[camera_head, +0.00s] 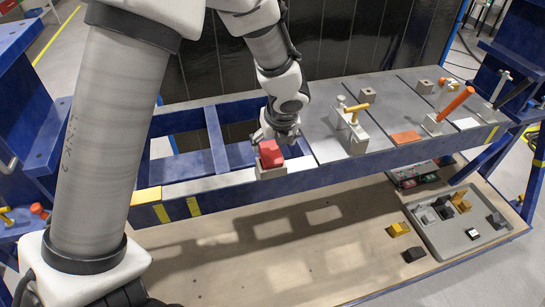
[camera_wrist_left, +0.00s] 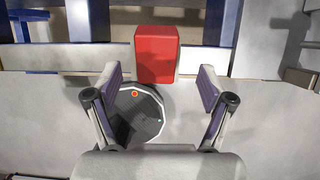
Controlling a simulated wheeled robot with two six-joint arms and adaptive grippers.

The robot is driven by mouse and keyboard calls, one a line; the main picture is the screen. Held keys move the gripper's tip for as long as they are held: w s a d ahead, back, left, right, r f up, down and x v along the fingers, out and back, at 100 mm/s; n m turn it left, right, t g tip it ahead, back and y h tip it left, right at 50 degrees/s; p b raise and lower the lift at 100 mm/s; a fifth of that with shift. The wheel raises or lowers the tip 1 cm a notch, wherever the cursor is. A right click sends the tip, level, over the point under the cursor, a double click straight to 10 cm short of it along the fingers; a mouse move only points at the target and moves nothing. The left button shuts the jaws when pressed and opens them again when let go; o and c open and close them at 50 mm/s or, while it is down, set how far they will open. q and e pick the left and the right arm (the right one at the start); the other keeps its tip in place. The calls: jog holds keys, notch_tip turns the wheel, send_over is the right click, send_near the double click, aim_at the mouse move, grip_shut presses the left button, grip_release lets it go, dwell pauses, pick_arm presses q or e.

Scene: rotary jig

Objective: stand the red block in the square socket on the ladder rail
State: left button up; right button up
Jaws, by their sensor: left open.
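The red block (camera_head: 270,154) stands at the light grey square socket (camera_head: 270,172) on the front rail of the blue ladder frame. Its lower end is at the socket's top, but I cannot tell how deep it sits. My left gripper (camera_head: 278,138) is just above and behind the block in the head view. In the left wrist view, the block (camera_wrist_left: 156,54) shows beyond and between the two spread fingers of the left gripper (camera_wrist_left: 161,74), with clear space on both sides. The socket cannot be made out clearly there. My right gripper is not in view.
Right of the socket, a grey plate (camera_head: 325,150) carries a clamp with a yellow handle (camera_head: 357,107) and one with an orange handle (camera_head: 456,103). Blue rungs and openings lie to the left. A grey tray (camera_head: 455,248) of small parts is on the lower board.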

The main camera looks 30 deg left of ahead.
aim_at(271, 150)
pick_arm(q)
jog(key=x, duration=0.3)
jog(key=b+x, duration=0.1)
jog(key=x, duration=0.1)
jog(key=shift+s+a, duration=0.15)
jog(key=shift+s, duration=0.2)
jog(key=shift+w+f, duration=0.1)
jog(key=shift+w, duration=0.15)
jog(key=shift+s, duration=0.1)
grip_shut()
